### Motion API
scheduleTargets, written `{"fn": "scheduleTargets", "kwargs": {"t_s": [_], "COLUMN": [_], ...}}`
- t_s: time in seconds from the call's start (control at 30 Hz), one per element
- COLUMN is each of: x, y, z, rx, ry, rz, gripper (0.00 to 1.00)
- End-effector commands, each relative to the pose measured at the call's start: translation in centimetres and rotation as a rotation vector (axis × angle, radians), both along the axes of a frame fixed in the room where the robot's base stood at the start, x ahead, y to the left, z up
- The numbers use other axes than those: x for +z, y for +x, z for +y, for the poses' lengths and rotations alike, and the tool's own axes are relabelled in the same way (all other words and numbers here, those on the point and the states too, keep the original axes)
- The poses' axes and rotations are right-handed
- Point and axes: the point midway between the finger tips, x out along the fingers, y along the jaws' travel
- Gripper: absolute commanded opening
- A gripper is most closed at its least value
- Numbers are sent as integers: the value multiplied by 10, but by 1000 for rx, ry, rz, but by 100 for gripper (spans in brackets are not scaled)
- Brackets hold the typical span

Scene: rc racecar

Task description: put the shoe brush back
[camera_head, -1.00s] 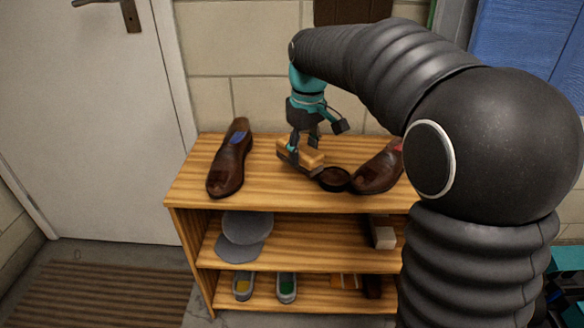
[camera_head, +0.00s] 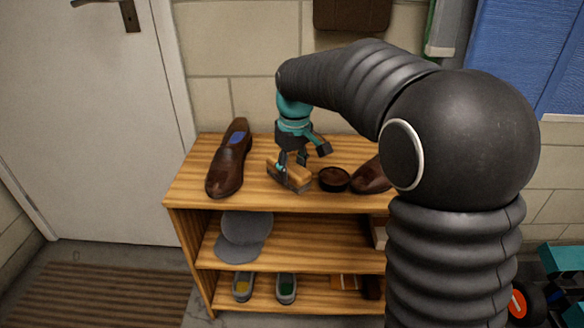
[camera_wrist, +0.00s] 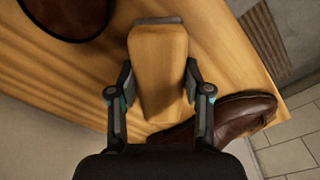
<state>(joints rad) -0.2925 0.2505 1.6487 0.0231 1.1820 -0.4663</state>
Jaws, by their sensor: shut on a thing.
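The shoe brush (camera_head: 292,176) has a tan wooden body with a dark lower edge. My gripper (camera_head: 292,160) is shut on it at the top of the wooden shelf unit (camera_head: 260,200), between the left brown shoe and a round dark tin. In the wrist view the brush (camera_wrist: 158,70) lies between the two fingers of my gripper (camera_wrist: 160,90), its wooden back facing the camera. The brush is at or just above the shelf top; I cannot tell whether it touches.
A brown shoe (camera_head: 230,160) stands left of the brush. The round tin (camera_head: 334,179) is close on its right, with another brown shoe (camera_head: 371,177) beyond, partly hidden by my arm. Lower shelves hold a grey cap (camera_head: 246,232) and small shoes (camera_head: 286,287). Free shelf top lies before the brush.

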Motion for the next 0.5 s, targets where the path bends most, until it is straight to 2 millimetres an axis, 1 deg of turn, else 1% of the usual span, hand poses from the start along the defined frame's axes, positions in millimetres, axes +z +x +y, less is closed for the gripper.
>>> {"fn": "scheduleTargets", "kwargs": {"t_s": [0.03, 0.07, 0.1, 0.4, 0.5], "x": [-1, -1, -1, 0, 5], "y": [0, 0, 0, 0, 0], "z": [0, 0, 0, 0, 0], "rx": [0, 0, 0, 0, 0], "ry": [0, 0, 0, 0, 0], "rz": [0, 0, 0, 0, -1], "gripper": [56, 64, 74, 74, 74]}}
